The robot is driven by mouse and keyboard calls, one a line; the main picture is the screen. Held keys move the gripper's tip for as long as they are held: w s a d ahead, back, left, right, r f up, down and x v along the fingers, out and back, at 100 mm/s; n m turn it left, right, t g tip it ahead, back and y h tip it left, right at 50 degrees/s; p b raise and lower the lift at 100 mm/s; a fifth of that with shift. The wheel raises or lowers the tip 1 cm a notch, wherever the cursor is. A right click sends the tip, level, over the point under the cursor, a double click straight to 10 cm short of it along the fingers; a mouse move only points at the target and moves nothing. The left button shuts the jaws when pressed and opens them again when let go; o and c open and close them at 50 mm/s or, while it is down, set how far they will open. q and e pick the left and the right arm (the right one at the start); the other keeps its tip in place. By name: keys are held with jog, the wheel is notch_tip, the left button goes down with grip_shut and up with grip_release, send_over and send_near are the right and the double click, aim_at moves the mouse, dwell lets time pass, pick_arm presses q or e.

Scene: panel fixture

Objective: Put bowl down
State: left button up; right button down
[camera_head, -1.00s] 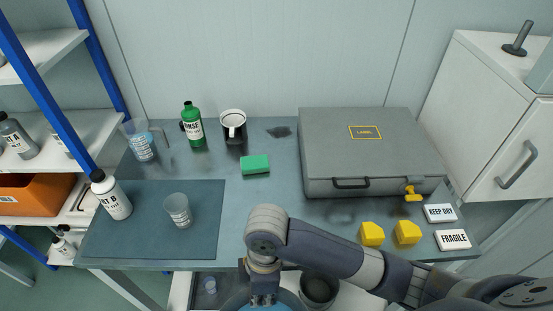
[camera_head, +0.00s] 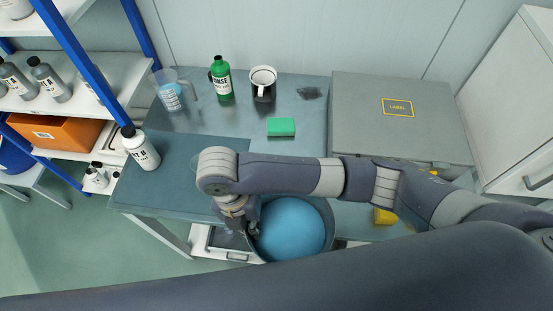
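The bowl (camera_head: 292,232) shows as a round blue surface inside a dark grey rim, at the front edge of the table in the lower middle of the head view. I cannot tell whether the grey ring is the bowl's own rim or something beneath it. My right gripper (camera_head: 246,226) points down at the bowl's left side and appears shut on its edge; the fingertips are partly hidden. My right forearm covers the bowl's far edge. My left gripper is not in view.
The dark mat (camera_head: 165,185) shows bare surface at left. A yellow block (camera_head: 385,216) lies at right.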

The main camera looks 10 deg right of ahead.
jog(key=w+d, duration=0.1)
jog(key=w, duration=0.2)
jog(key=w+d+p, duration=0.1)
jog(key=w, duration=0.3)
jog(key=w+d+f+p, duration=0.1)
jog(key=w, duration=0.3)
jog(key=shift+w+d, duration=0.15)
jog(key=shift+d, duration=0.25)
jog(key=shift+w+d+p, duration=0.25)
jog(key=shift+w+p, duration=0.05)
jog(key=shift+w, duration=0.45)
notch_tip(320, 180, down, 3)
jog(key=shift+f+p, duration=0.2)
jog(key=shift+p, duration=0.4)
jog(key=shift+f, duration=0.15)
jog(key=c, duration=2.3)
grip_release()
jog(key=shift+f, duration=0.2)
jog(key=o, duration=0.5)
jog(key=shift+r, duration=0.1)
